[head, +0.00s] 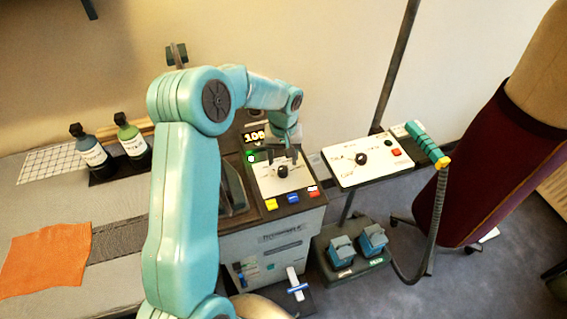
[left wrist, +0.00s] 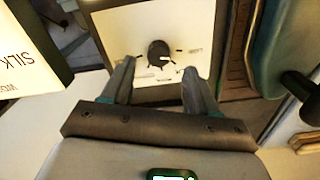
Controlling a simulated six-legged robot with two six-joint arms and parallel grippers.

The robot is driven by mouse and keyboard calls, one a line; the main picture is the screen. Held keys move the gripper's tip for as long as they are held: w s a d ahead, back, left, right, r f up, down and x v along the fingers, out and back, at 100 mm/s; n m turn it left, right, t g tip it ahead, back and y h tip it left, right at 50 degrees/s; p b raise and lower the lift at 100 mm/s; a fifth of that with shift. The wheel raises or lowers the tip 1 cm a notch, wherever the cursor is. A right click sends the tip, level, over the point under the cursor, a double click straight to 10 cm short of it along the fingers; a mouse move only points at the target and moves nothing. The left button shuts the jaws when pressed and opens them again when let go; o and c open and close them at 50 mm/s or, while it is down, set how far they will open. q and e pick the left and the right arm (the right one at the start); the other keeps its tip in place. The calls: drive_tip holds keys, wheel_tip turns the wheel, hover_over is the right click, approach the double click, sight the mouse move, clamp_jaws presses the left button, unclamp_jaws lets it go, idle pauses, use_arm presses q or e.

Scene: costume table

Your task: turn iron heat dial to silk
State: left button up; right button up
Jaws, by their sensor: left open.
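A black round dial (head: 283,171) sits on a white panel (head: 262,186) on top of a boxy machine with a lit display reading 100. My left gripper (head: 284,156) is open just above the panel, its fingers toward the dial. In the left wrist view, the dial (left wrist: 160,52) lies ahead between the spread fingertips (left wrist: 155,75), with a gap on both sides and no visible contact. A white mark on the knob points right in that view. Small labels ring it, too small to read surely. My right gripper is not in view.
A second white panel (head: 345,176) with its own black knob and a red button stands to the right. A teal-handled hose (head: 428,145) hangs beside it. Two bottles (head: 132,142) and an orange cloth (head: 45,260) are at the left. A card reading SILK (left wrist: 25,55) shows in the wrist view.

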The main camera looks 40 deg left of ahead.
sight(283, 168)
use_arm(q)
drive_tip(key=f, duration=0.4)
drive_tip(key=shift+w+a+f+p, duration=0.15)
drive_tip(key=shift+w+f+p, duration=0.05)
drive_tip(key=shift+p, duration=0.1)
drive_tip(key=shift+s+f, duration=0.1)
drive_tip(key=shift+f, duration=0.15)
drive_tip(key=shift+f, duration=0.1)
drive_tip(key=c, duration=1)
drive_tip(key=shift+c, duration=0.2)
